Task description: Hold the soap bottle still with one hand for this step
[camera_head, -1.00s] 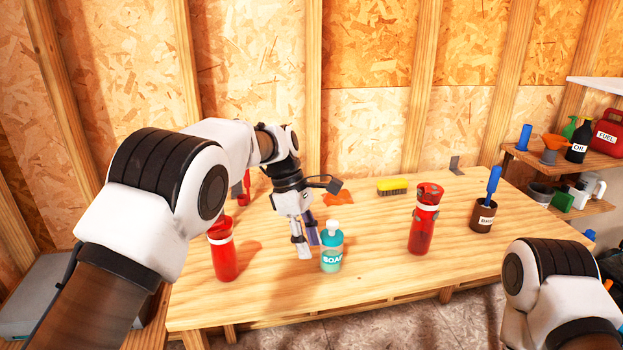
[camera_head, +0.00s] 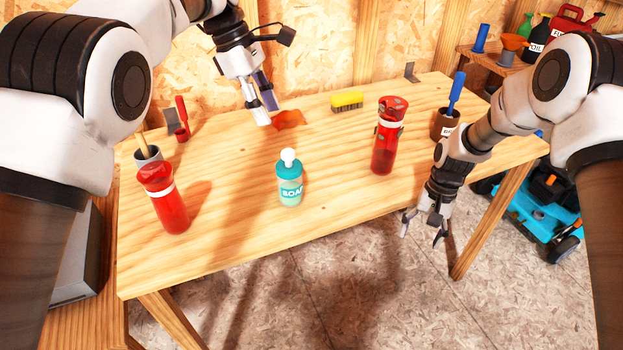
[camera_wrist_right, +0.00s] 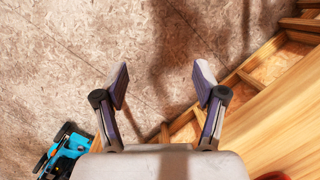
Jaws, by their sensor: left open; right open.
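The soap bottle (camera_head: 290,183), teal and pale green with a white pump top, stands upright on the wooden workbench, near the middle of its front part. My left gripper (camera_head: 265,112) is open and empty, above the bench behind and to the left of the soap bottle, apart from it. My right gripper (camera_head: 424,226) is open and empty, off the bench's front right edge, well to the right of the bottle. In the right wrist view my right gripper's fingers (camera_wrist_right: 160,88) are spread over the floor, and the soap bottle is not seen there.
Red bottles stand left (camera_head: 165,205) and right (camera_head: 385,145) of the soap. A yellow brush (camera_head: 347,100), an orange rag (camera_head: 289,119) and a brown cup (camera_head: 445,124) lie further back. A blue mower (camera_head: 553,207) stands on the floor at right.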

